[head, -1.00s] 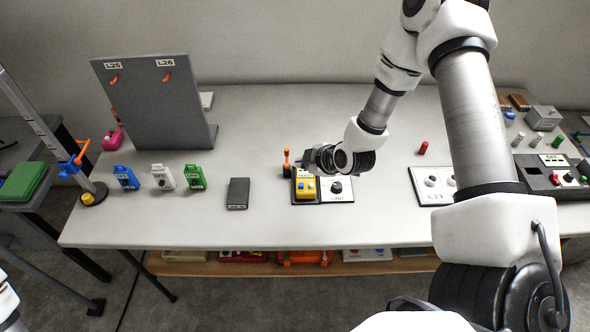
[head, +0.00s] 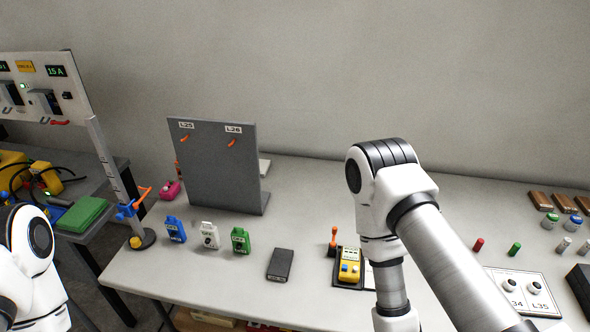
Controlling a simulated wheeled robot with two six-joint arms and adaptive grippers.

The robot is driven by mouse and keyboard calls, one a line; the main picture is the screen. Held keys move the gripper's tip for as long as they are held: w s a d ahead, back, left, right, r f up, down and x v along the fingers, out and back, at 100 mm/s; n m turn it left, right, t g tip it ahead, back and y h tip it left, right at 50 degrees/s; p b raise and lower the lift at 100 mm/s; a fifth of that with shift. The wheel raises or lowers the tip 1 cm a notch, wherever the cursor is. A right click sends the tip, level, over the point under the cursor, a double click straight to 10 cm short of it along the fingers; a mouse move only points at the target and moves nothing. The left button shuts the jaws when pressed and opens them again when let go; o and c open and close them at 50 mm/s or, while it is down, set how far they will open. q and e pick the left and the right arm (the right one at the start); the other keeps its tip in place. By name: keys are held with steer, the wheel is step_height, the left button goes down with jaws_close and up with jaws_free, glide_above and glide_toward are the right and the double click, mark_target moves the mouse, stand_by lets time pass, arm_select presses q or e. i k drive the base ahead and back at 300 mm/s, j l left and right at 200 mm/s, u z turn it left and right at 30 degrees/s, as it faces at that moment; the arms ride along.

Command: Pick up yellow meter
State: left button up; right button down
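The yellow meter (head: 349,271) sits on a black-and-white board (head: 368,273) on the long grey table (head: 225,295), with an orange-handled lever (head: 333,240) beside it. My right arm comes in from the lower right, bends at a high elbow and drops down just right of the meter, covering part of the board. Its gripper is outside the picture. My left arm shows only as a link at the left edge; its gripper is outside the picture too.
Blue (head: 175,229), white (head: 209,235) and green (head: 240,240) meters stand left of a dark flat box (head: 280,264). A grey upright panel (head: 212,165) stands behind them. Red (head: 478,244) and green (head: 514,249) cylinders and a white knob board (head: 525,290) lie to the right.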

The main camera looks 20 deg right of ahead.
mark_target(350, 256)
steer(key=z, duration=1)
